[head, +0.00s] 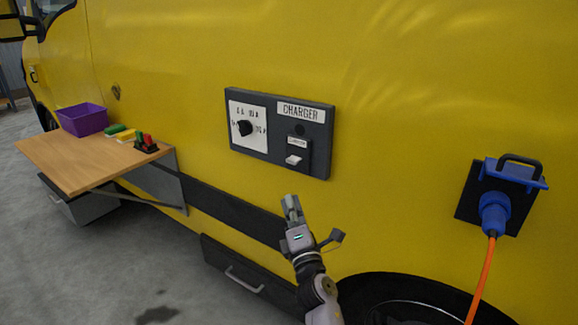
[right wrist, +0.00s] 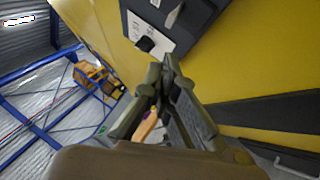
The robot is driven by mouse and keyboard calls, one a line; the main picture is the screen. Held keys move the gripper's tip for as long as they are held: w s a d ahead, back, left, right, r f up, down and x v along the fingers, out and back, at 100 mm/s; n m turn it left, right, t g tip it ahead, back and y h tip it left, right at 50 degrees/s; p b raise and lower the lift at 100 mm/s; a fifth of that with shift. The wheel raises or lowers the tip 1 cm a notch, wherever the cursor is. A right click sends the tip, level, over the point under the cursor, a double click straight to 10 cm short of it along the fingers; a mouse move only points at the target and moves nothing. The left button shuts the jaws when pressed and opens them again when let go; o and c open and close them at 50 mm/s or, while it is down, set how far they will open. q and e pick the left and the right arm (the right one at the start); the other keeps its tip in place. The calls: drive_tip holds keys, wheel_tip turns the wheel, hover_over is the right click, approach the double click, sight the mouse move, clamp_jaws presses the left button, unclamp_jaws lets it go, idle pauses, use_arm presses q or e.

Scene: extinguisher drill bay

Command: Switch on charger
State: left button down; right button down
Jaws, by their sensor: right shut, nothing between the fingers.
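A black knob (head: 244,128) sits on a white dial plate at the left. My right gripper (head: 291,203) is shut and empty below the switch, apart from the panel. The right wrist view shows its closed fingers (right wrist: 166,78) with part of the panel (right wrist: 205,22) above. My left gripper is out of view.
A blue plug (head: 495,212) with an orange cable (head: 480,280) sits in a socket at the right. A wooden shelf (head: 85,165) at the left bears a purple bin (head: 82,120) and small coloured items. The vehicle side around the panel is clear.

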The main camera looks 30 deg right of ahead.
drive_tip(key=p, duration=0.1)
approach(291, 163)
drive_tip(key=w+a+r, duration=0.3)
drive_tip(key=shift+w+d+r+p, duration=0.25)
drive_tip(key=shift+w+d+r, duration=0.1)
drive_tip(key=shift+d, duration=0.2)
drive_tip(key=shift+w+d+r+p, duration=0.25)
drive_tip(key=shift+w+d, duration=0.1)
drive_tip(key=shift+d, duration=0.25)
drive_tip(key=shift+w+d+r+p, duration=0.25)
drive_tip(key=shift+w+d+r, duration=0.1)
drive_tip(key=shift+d, duration=0.2)
drive_tip(key=p, duration=0.2)
drive_tip(key=r+m+p, duration=0.1)
drive_tip(key=p, duration=0.1)
drive_tip(key=shift+w+d+r+g+p, duration=0.15)
drive_tip(key=shift+d+r+g+p, duration=0.15)
drive_tip(key=shift+g+p, duration=0.1)
drive_tip(key=shift+f+b, duration=0.45)
drive_tip(key=shift+f, duration=0.05)
